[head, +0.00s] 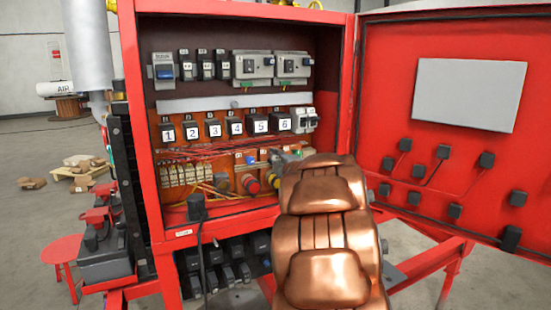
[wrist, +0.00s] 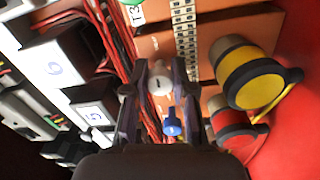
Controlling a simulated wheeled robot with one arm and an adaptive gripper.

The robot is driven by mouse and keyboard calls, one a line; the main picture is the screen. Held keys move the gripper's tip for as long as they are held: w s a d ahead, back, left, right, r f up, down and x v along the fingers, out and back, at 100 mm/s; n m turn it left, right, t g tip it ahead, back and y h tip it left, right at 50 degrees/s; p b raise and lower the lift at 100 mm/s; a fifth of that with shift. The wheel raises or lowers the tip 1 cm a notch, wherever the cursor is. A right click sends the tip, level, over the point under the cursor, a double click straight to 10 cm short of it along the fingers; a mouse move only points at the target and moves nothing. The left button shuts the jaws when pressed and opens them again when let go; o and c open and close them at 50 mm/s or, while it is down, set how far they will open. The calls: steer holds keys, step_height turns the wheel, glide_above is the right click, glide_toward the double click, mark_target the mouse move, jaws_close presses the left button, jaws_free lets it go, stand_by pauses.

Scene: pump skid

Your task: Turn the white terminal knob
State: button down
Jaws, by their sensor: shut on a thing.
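The white terminal knob (wrist: 159,82) is small and round and shows in the wrist view between my fingertips. My gripper (wrist: 158,84) is shut on it, one dark finger on each side. A small blue knob (wrist: 172,124) sits just below it in the picture, between the fingers and nearer my palm. In the head view my copper-coloured arm reaches into the red cabinet (head: 130,110) and hides most of my gripper. I cannot make out the white knob there.
A yellow knob (wrist: 248,80) and a red knob (wrist: 238,130) stand close to my right finger. Red wires (wrist: 98,35) and numbered blocks (wrist: 95,113) lie to the left. The open cabinet door (head: 455,150) is at the right of the head view.

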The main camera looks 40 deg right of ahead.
steer(key=c, duration=0.9)
jaws_free()
steer(key=shift+c, duration=0.2)
steer(key=shift+s, duration=0.15)
steer(key=v, duration=1.1)
steer(key=shift+s+a, duration=0.15)
steer(key=shift+s, duration=0.2)
